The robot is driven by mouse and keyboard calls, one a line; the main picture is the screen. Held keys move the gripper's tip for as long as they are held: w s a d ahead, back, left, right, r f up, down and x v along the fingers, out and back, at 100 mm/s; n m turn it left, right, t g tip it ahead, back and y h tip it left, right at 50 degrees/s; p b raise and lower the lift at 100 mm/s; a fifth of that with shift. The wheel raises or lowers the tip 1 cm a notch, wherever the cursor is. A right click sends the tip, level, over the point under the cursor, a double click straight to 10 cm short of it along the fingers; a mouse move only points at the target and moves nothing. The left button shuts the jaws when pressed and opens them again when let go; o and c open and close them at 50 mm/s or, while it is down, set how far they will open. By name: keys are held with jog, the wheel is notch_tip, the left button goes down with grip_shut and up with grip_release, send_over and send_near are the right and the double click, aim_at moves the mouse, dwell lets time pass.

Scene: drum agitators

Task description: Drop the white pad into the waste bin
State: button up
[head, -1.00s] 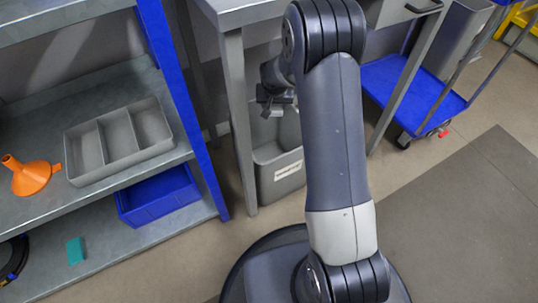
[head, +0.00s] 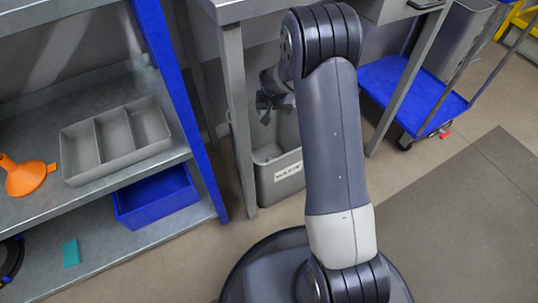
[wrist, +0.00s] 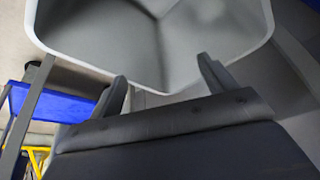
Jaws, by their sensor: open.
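The grey waste bin (head: 280,178), with a white label on its front, stands on the floor under the bench in the head view. In the wrist view the bin (wrist: 200,45) fills the upper middle, its pale rim and grey inner walls showing. My gripper (head: 268,106) is above the bin, partly hidden behind my arm in the head view. In the wrist view my gripper (wrist: 162,72) has its two fingers apart with nothing between them, at the near rim of the bin. I cannot see the white pad in either view.
The bench leg (head: 240,120) stands just left of the bin. A shelf on the left holds a grey divided tray (head: 115,140), an orange funnel (head: 24,177) and, lower, a blue bin (head: 155,196). A blue cart (head: 412,95) is to the right. Floor at right is clear.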

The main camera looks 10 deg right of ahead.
jog(key=d+p+v, duration=0.1)
jog(key=p+v, duration=0.3)
jog(key=v, duration=0.6)
jog(key=shift+a+r, duration=0.4)
jog(key=shift+a, duration=0.05)
jog(key=shift+s+f, duration=0.1)
jog(key=shift+s, duration=0.05)
jog(key=a+b+x, duration=0.1)
jog(key=b+x, duration=0.3)
jog(key=x, duration=0.6)
jog(key=shift+d+r+p, duration=0.25)
jog(key=shift+r+p, duration=0.7)
jog(key=shift+r, duration=0.35)
jog(key=shift+d+r+p, duration=0.2)
jog(key=shift+r+p, duration=0.7)
jog(key=shift+r, duration=0.35)
jog(key=shift+f, duration=0.15)
